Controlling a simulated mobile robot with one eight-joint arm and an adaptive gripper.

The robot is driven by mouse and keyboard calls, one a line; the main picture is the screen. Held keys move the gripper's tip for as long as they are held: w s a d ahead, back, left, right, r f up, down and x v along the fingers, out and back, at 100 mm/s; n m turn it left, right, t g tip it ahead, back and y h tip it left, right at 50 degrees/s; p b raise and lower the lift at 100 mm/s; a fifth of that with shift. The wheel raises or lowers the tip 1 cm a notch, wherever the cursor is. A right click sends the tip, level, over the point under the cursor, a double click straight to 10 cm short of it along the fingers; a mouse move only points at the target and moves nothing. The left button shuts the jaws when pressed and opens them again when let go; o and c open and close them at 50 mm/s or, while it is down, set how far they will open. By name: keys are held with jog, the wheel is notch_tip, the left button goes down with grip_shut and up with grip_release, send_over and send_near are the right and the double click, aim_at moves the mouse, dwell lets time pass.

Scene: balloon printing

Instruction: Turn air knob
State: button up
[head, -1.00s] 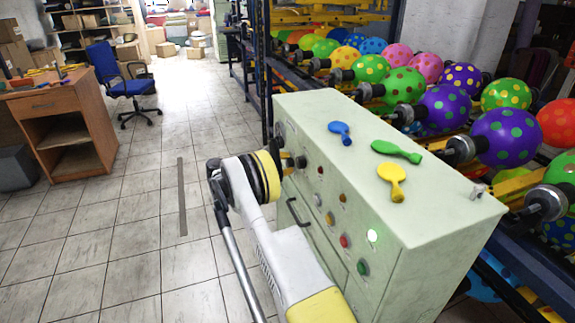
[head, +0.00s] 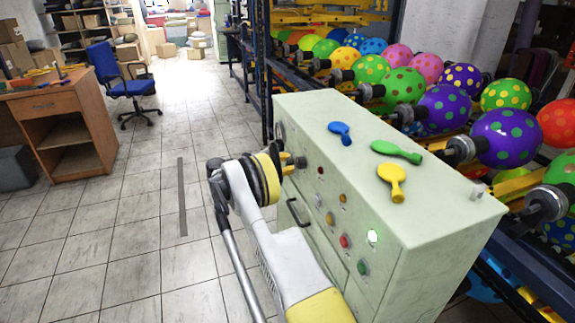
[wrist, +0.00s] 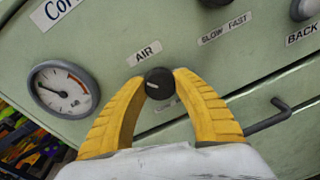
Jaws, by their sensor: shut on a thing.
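The air knob (wrist: 158,83) is a small round black knob with a pale mark on its face. It sits under the AIR label (wrist: 145,53) on the pale green control cabinet (head: 420,215). My gripper (wrist: 159,86) has its yellow fingers on both sides of the knob, shut on it. In the head view my gripper (head: 291,161) is at the far end of the cabinet's front, and the knob is hidden there. A round pressure gauge (wrist: 65,90) is left of the knob in the wrist view.
A dark drawer handle (wrist: 268,117) sticks out below right of the knob. Another dark knob (wrist: 304,8) is at the upper right. A rack of dotted balloons stands behind.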

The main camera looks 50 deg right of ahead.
jog(key=shift+r, duration=0.1)
jog(key=o, duration=1.2)
jog(key=shift+o, duration=0.2)
jog(key=v, duration=1.2)
